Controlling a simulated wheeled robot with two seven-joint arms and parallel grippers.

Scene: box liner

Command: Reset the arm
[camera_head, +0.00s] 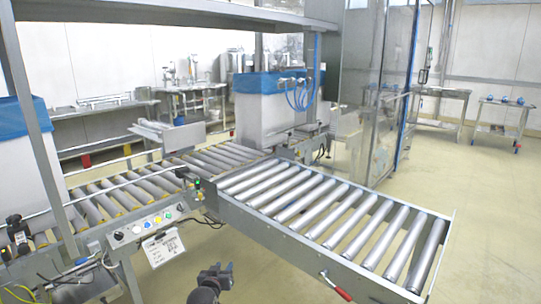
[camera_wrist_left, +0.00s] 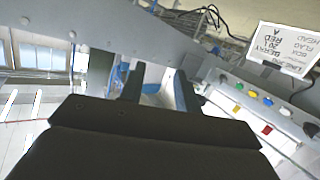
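My left gripper (camera_head: 217,271) is dark and sits low in the head view, in front of the conveyor and right of the control panel. It also shows in the left wrist view (camera_wrist_left: 158,90), where its two fingers stand apart with a gap between them. I see nothing held between them. Most of my left arm is out of the head view. My right gripper is in neither view.
A roller conveyor section (camera_head: 330,215) with a red handle juts out to the right. A control panel (camera_head: 150,225) with coloured buttons and a white sign (camera_head: 164,248) is at the left. Blue-lined boxes (camera_head: 270,105) stand behind and at far left. Open floor lies right.

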